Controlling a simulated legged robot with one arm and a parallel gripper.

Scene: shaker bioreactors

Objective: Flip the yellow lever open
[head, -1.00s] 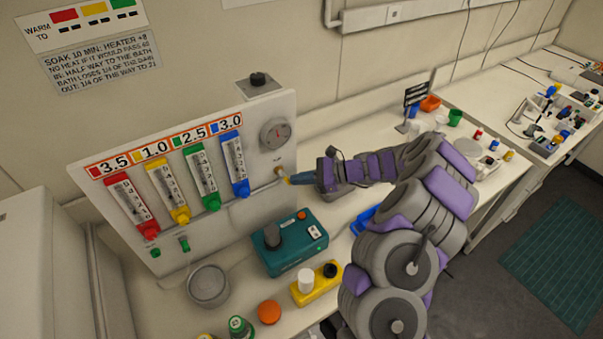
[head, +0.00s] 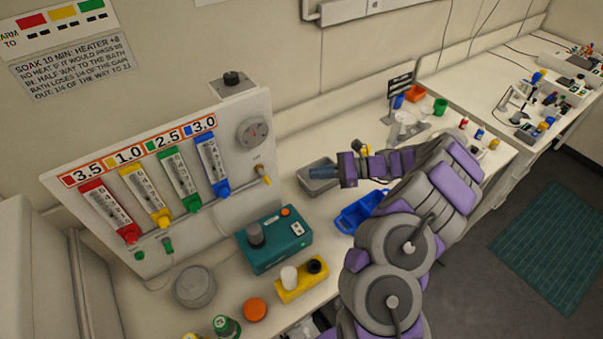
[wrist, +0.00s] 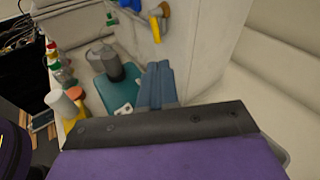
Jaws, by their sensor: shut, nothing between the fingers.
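The yellow lever (head: 265,180) sits on a small brass fitting at the lower right of the white panel with the coloured tubes. It slants down and slightly right. In the wrist view the yellow lever (wrist: 155,29) hangs nearly straight down beside the panel's face. My gripper (head: 312,173) is to the right of the lever and apart from it. Its blue fingers point left toward the panel. In the wrist view my gripper (wrist: 158,68) is shut and empty, below the lever in the picture.
A teal box (head: 273,240) with a dark knob stands below the panel. A grey tray (head: 305,186) lies behind my gripper, and a blue tray (head: 358,212) lies below it. A yellow block (head: 302,282) and an orange cap (head: 255,310) are nearer the front edge.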

